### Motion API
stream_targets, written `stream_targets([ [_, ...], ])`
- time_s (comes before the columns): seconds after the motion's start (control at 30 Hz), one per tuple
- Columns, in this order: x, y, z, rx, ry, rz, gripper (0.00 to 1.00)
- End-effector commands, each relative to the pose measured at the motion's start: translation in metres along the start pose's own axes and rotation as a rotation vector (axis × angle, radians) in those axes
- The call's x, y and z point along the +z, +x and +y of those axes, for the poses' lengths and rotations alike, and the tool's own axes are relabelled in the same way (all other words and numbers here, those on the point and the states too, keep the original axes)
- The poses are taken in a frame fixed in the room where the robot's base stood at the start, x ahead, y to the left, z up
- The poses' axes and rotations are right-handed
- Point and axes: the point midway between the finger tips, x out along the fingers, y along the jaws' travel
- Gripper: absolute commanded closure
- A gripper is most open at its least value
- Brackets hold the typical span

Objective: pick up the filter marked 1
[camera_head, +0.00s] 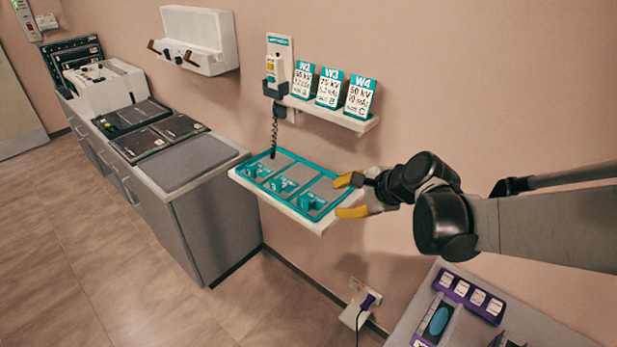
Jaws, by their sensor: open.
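A white shelf (311,224) on the wall carries a teal-framed tray (331,185) with three compartments. Each compartment holds a small teal piece with a raised part: a left one (256,170), a middle one (282,185) and a right one (312,201). These may be the filters, but I cannot read any number on them, so I cannot tell which is marked 1. My gripper (349,196), with yellow fingertips, is open and empty at the right end of the tray. It looks close to the right teal piece but apart from it. Its height above the tray is unclear.
Above the tray, a small shelf (330,113) holds cards W2, W3 and W4. A handset (276,72) with a coiled cord hangs left of them, the cord reaching down to the tray. A grey counter (216,215) stands left. A grey table (418,302) with purple-edged items is lower right.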

Motion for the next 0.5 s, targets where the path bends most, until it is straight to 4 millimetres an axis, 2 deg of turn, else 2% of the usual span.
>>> stream_targets([
  [0.03,-0.011,0.026,-0.004,-0.023,0.135,-0.039,0.6],
  [0.2,-0.037,0.091,-0.01,-0.074,0.589,-0.189,0.6],
  [0.33,-0.053,0.124,-0.005,-0.083,0.842,-0.287,0.6],
  [0.5,-0.062,0.145,0.001,-0.08,1.018,-0.36,0.6],
])
